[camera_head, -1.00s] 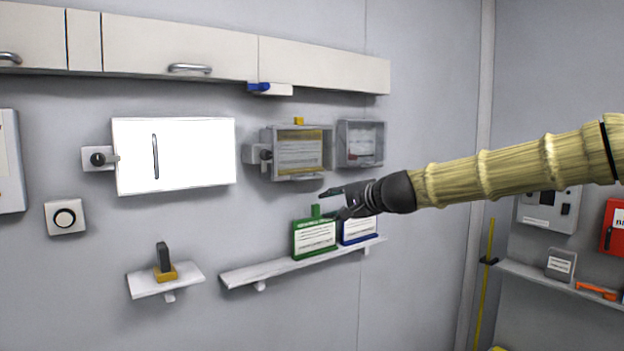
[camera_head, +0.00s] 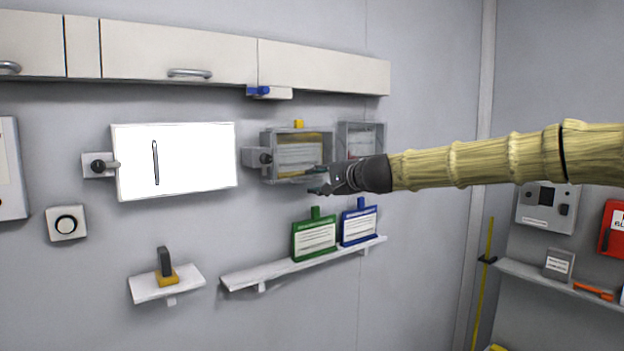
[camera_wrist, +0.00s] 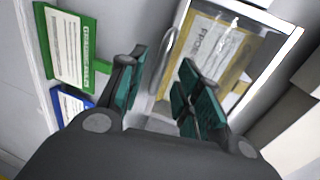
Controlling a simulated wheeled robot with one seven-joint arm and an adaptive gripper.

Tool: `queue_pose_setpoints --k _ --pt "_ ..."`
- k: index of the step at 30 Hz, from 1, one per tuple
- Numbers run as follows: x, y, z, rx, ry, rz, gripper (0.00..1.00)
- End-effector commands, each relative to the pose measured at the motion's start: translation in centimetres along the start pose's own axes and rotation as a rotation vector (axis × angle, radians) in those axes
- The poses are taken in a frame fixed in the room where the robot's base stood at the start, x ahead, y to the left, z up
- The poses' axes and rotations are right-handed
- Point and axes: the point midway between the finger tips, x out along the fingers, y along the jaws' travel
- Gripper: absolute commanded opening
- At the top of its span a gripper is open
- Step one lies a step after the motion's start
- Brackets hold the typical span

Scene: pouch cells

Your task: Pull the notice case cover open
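The notice case (camera_head: 266,141) is a grey-framed box on the wall with a clear cover over a yellow-bordered notice. Its cover looks shut. In the wrist view the case (camera_wrist: 290,45) fills the upper right, with a curved grey handle (camera_wrist: 169,52) along one edge of the cover. My gripper (camera_head: 320,182) is at the lower right of the case in the head view, partly in front of its lower edge. In the wrist view its green-padded fingers (camera_wrist: 158,88) are spread and empty, with the handle beyond the gap. Contact with the handle is not visible.
A second clear case (camera_head: 362,130) is on the right, partly behind my gripper. Green (camera_head: 314,238) and blue (camera_head: 359,224) sign holders stand on a shelf (camera_head: 262,273) below. A white panel (camera_head: 200,160) hangs left; cabinets (camera_head: 180,50) run above.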

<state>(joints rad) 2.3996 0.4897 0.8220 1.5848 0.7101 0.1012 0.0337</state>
Motion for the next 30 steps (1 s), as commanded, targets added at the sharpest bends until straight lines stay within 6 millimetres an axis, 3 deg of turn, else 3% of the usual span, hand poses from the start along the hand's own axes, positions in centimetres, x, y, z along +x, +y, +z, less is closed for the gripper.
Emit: queue_pose_setpoints --k 9,22,23,28,30 --pt "2.9 0.0 0.0 0.000 0.000 0.001 0.34" --pt "3.5 0.0 0.0 0.000 0.000 0.000 0.34" --pt "3.5 0.0 0.0 0.000 0.000 0.000 0.32" --pt "3.5 0.0 0.0 0.000 0.000 0.000 0.01" --pt "3.5 0.0 0.0 0.000 0.000 0.000 0.00"
